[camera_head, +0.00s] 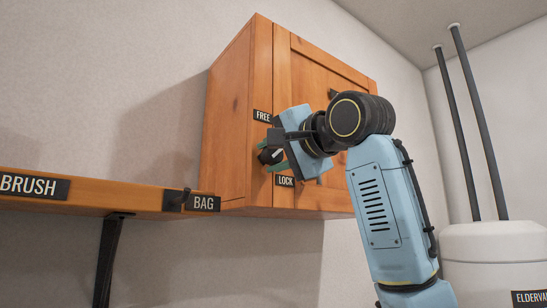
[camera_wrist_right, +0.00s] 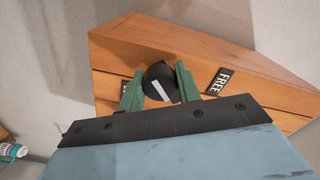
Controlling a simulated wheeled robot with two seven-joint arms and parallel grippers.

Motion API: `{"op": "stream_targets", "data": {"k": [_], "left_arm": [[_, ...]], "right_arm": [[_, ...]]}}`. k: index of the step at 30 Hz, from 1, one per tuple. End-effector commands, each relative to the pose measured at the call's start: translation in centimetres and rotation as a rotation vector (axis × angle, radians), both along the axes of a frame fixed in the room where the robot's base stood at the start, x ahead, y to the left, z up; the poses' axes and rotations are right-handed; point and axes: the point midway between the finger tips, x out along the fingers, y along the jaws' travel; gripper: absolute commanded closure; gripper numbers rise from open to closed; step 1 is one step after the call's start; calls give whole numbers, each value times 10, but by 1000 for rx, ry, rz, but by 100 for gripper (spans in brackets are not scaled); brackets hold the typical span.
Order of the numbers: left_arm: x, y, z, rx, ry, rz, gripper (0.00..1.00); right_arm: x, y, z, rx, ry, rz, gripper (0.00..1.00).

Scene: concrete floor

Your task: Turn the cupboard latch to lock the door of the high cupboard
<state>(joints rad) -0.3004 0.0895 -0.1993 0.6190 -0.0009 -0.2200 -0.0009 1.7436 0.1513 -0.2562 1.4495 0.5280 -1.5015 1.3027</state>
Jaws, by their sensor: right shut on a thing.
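The high wooden cupboard (camera_head: 228,120) hangs on the wall with its door (camera_head: 310,75) closed against the frame. Its latch is a round black knob (camera_wrist_right: 155,74) with a white pointer line, between a FREE label (camera_head: 262,116) above and a LOCK label (camera_head: 285,181) below. My right gripper (camera_head: 268,158) is shut on the knob, one green finger on each side. In the right wrist view the white line points toward the gripper's palm, between the labels. The FREE label (camera_wrist_right: 219,82) is clear there; the other label is mostly hidden behind a finger. My left gripper is out of view.
A wooden shelf rail (camera_head: 110,190) with BRUSH and BAG labels and a dark hook runs along the wall at left, below the cupboard. A white tank (camera_head: 490,262) with two dark pipes stands at right. A small bottle (camera_wrist_right: 12,151) shows at the wrist view's left edge.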

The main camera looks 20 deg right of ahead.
Motion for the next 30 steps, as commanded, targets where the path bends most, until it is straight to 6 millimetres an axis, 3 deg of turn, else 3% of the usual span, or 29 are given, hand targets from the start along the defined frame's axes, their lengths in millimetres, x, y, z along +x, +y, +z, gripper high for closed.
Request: {"op": "stream_targets", "data": {"k": [18,30], "left_arm": [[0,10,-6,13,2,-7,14],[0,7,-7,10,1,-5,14]], "right_arm": [[0,1,-1,516,192,1,89],[0,1,0,692,256,0,89]]}}
